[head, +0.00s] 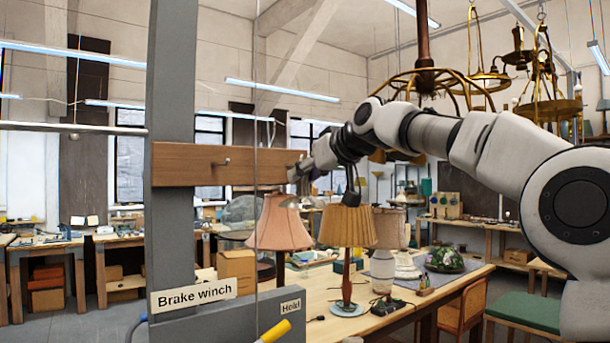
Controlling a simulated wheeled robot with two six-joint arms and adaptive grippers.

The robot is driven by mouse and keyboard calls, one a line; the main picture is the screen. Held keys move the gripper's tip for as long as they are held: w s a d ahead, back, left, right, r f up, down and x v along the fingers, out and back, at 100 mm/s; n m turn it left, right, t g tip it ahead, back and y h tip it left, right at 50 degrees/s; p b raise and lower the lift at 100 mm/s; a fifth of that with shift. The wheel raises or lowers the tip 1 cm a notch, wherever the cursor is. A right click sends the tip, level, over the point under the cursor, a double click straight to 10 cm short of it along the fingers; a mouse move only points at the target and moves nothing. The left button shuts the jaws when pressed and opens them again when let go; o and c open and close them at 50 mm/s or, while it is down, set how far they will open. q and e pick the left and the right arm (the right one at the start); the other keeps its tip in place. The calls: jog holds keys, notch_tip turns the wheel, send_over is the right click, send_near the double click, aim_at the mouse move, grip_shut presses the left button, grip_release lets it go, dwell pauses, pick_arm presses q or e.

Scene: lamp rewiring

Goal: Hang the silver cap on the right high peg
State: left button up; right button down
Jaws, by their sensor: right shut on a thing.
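My right gripper (303,169) reaches in from the right, at the right end of the brown wooden board (185,164). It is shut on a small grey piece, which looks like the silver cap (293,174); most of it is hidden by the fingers. One metal peg (222,162) sticks out from the middle of the board and is bare. No peg shows at the board's right end, where the gripper covers the view. I cannot tell whether the cap touches the board or a peg. My left gripper is out of view.
A grey post (172,90) carries the board, and a thin cable (256,120) hangs in front of it. Below are a "Brake winch" label (194,296) and a yellow handle (275,331). Several lamps, one pink-shaded (280,222), stand on a bench behind. A brass chandelier (425,80) hangs above my right arm.

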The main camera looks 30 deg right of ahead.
jog(key=shift+f, duration=0.1)
jog(key=shift+w+f+b, duration=0.15)
jog(key=shift+f+b, duration=0.3)
jog(key=shift+f, duration=0.2)
jog(key=c, duration=0.7)
grip_release()
jog(key=shift+r, duration=0.1)
